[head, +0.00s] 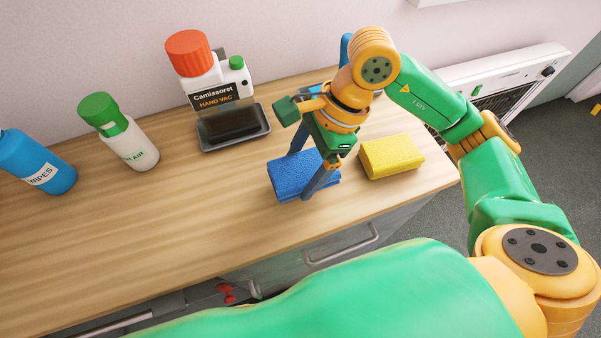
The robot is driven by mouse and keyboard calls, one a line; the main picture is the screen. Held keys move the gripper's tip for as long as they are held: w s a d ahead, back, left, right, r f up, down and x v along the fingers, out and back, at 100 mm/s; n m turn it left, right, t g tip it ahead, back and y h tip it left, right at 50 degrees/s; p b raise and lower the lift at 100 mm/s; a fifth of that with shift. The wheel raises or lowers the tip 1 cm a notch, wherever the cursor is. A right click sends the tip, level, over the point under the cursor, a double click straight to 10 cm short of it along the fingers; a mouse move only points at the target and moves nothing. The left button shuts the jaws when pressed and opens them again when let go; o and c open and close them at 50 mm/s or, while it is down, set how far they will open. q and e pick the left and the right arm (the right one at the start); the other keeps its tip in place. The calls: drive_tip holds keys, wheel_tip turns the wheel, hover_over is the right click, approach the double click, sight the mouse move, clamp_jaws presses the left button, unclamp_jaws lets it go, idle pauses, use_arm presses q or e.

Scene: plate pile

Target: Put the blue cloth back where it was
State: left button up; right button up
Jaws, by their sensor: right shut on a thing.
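The blue cloth (290,177) is a thick, folded, textured block at the right part of the wooden counter. My right gripper (306,172) reaches down from above with one finger on the far side of the cloth and one on the near side, shut on it. The cloth is at or very near the counter top; I cannot tell whether it touches. A yellow cloth (391,157) of similar shape lies just to its right, apart from it. My left gripper is not in view.
A hand vac (207,80) stands in a dark tray (236,139) at the back. A green-capped bottle (130,146) and a blue wipes bottle (40,164) stand at left. A blue object (345,48) is partly hidden behind my right arm. The counter's front left is clear.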

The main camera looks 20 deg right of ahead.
sight(300, 179)
drive_tip(key=x, duration=0.1)
drive_tip(key=p+x, duration=0.1)
drive_tip(key=x, duration=0.1)
drive_tip(key=shift+d, duration=0.3)
drive_tip(key=shift+f, duration=0.45)
drive_tip(key=o, duration=1.2)
drive_tip(key=shift+r, duration=0.15)
drive_tip(key=b+v, duration=0.1)
drive_tip(key=v, duration=1.1)
drive_tip(key=shift+d, duration=0.1)
drive_tip(key=shift+r, duration=0.1)
